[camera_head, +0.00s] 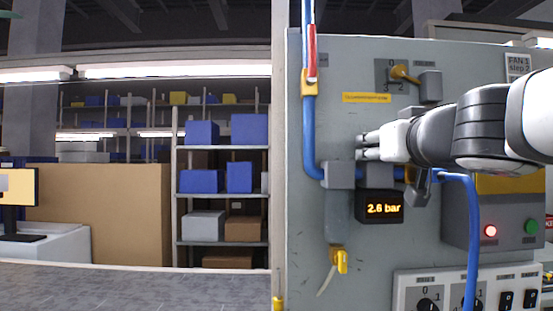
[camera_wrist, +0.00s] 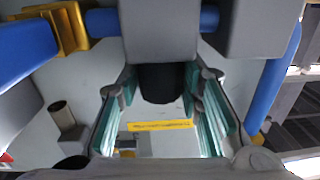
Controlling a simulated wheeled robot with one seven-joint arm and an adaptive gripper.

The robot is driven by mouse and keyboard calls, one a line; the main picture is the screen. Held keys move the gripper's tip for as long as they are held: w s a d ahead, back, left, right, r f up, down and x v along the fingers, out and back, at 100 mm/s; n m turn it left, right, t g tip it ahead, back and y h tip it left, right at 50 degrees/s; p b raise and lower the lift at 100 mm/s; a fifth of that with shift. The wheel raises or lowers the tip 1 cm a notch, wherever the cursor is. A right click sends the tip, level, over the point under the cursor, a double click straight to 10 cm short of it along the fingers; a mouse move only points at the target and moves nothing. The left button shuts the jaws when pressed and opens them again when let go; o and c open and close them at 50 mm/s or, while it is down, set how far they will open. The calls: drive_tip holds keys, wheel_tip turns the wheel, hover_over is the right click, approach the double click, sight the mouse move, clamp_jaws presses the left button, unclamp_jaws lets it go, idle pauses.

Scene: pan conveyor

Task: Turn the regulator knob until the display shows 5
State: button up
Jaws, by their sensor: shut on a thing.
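The display (camera_head: 379,207) is a small black box on the grey panel and reads "2.6 bar" in orange digits. The regulator knob (camera_wrist: 161,84) is a black cylinder under a grey body in the wrist view. My gripper (camera_wrist: 163,92) is shut on the knob, with teal finger pads on either side of it. In the head view my gripper (camera_head: 366,147) reaches in from the right, just above the grey regulator body and the display. The knob is hidden there behind my fingers.
A blue pipe (camera_head: 308,130) with a red-handled valve runs down left of my gripper. A yellow-handled rotary switch (camera_head: 404,73) is above it. A button box with red and green lights (camera_head: 462,231) stands at lower right. A yellow drain valve (camera_head: 340,260) hangs below.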

drive_tip(key=shift+a+f+m+h, duration=0.15)
drive_tip(key=shift+m+h, duration=0.25)
drive_tip(key=shift+h, duration=0.3)
drive_tip(key=shift+m+h+b, duration=0.4)
drive_tip(key=shift+h, duration=0.2)
drive_tip(key=shift+m+h+p, duration=0.45)
drive_tip(key=shift+m+h, duration=0.15)
drive_tip(key=shift+h, duration=0.3)
drive_tip(key=m+h+p, duration=0.1)
drive_tip(key=g+h+p, duration=0.1)
drive_tip(key=p, duration=0.1)
drive_tip(key=r+m+h+p, duration=0.1)
drive_tip(key=p, duration=0.1)
drive_tip(key=shift+a+m+g+h, duration=0.25)
drive_tip(key=shift+m+g+h, duration=0.05)
drive_tip(key=shift+g+h, duration=0.1)
drive_tip(key=shift+a+m+g+h+p, duration=0.15)
drive_tip(key=shift+m+g+h+p, duration=0.25)
drive_tip(key=shift+m+h+p, duration=0.65)
drive_tip(key=shift+w+a+m+g+h+p, duration=0.15)
drive_tip(key=shift+m+g+h+p, duration=0.1)
drive_tip(key=shift+g+h+p, duration=0.45)
drive_tip(key=m+g+h, duration=0.3)
drive_tip(key=shift+w+a+f+h, duration=0.1)
drive_tip(key=shift+w+a+h, duration=0.05)
drive_tip(key=shift+w+h, duration=0.1)
drive_tip(key=shift+m+g+h+p, duration=0.55)
drive_tip(key=shift+m+g+h, duration=0.55)
drive_tip(key=shift+m+g, duration=0.85)
drive_tip(key=shift+g, duration=0.65)
